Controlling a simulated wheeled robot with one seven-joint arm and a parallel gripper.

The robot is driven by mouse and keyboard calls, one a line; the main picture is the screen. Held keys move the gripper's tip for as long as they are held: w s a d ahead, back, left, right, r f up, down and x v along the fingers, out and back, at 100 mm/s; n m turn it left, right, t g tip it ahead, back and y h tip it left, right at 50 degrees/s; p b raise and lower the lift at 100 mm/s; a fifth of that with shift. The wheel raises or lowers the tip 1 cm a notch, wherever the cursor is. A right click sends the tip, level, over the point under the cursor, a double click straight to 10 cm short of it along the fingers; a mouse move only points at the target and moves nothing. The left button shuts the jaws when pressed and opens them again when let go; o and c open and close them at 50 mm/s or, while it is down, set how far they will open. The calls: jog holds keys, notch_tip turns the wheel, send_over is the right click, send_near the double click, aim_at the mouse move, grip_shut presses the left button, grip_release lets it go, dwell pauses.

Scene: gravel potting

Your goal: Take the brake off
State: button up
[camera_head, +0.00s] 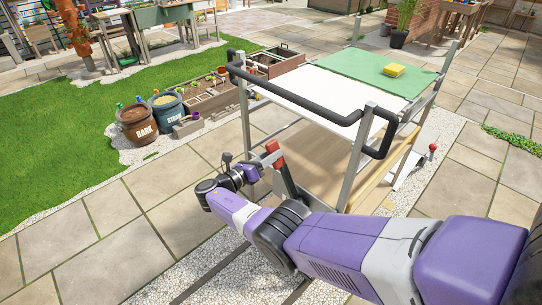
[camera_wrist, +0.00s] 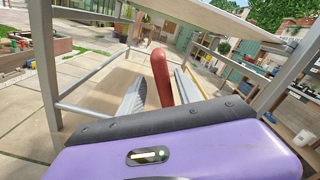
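A lever with a red grip (camera_head: 273,151) and a dark grey shaft stands at the near side of the wheeled-frame-like cart (camera_head: 357,150), its top tilted left in the head view. My gripper (camera_head: 258,170) is at the lever's left, close to the red grip. In the wrist view the red grip (camera_wrist: 161,76) stands between the two grey fingers (camera_wrist: 160,92). The fingers are spread, with a gap visible on both sides of the grip. Contact cannot be made out. The lever's lower end is hidden behind my arm.
The cart has a black push handle (camera_head: 300,100), a white and green top and a wooden lower shelf. A yellow sponge-like block (camera_head: 394,70) lies on the green part. A red-knobbed lever (camera_head: 432,148) stands at right. Bark (camera_head: 137,124) and blue (camera_head: 168,104) tubs stand left; paving there is free.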

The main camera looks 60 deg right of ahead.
jog(key=v, duration=0.7)
jog(key=shift+a, duration=0.4)
jog(key=shift+w, duration=0.1)
dwell(0.4)
